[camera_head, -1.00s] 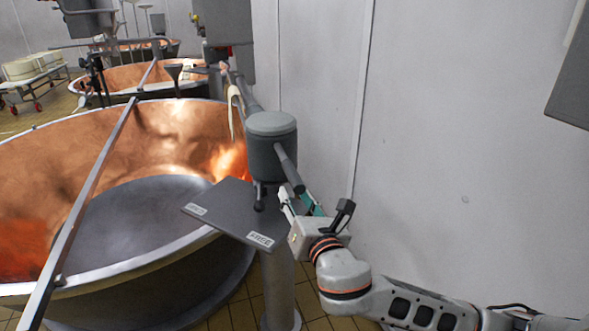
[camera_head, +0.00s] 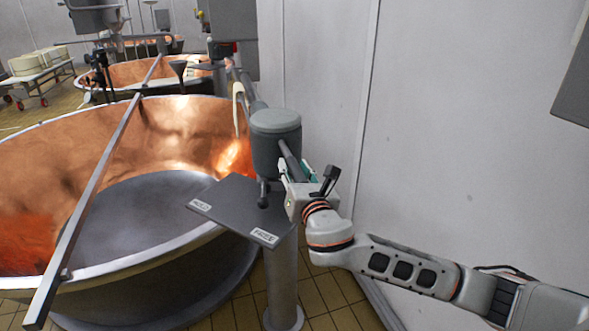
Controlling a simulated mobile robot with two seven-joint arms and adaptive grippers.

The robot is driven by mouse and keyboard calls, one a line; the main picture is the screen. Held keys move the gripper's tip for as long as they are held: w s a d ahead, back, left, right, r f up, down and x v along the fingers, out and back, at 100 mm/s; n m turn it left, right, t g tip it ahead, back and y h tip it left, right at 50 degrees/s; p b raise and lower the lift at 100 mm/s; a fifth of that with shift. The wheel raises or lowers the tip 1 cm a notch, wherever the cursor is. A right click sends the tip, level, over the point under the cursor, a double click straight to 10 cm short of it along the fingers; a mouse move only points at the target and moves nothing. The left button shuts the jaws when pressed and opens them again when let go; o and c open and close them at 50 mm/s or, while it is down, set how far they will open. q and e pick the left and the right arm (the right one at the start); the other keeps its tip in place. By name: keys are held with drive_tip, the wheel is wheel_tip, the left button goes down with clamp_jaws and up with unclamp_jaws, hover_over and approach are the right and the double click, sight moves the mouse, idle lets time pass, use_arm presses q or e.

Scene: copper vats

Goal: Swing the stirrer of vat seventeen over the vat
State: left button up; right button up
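The stirrer's grey cylindrical head (camera_head: 276,146) stands on a post beside the large copper vat (camera_head: 165,140). A short grey bar (camera_head: 290,158) sticks out of the head, down toward my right arm. My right gripper (camera_head: 296,174) is at this bar, its fingers on either side of it and apart. Whether they touch the bar is hard to see. Below the head is a dark plate (camera_head: 232,207) with two labels; the nearer reads "FREE" and the farther seems to read "HOLD". A small dark knob (camera_head: 263,200) is over the plate. My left gripper is not in view.
A long metal beam (camera_head: 92,195) crosses over the vat. More copper vats (camera_head: 150,72) and a cart with white rounds (camera_head: 38,65) are farther back. A plain wall (camera_head: 460,120) is close on the right. The post (camera_head: 282,285) meets the tiled floor.

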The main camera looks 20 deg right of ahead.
clamp_jaws()
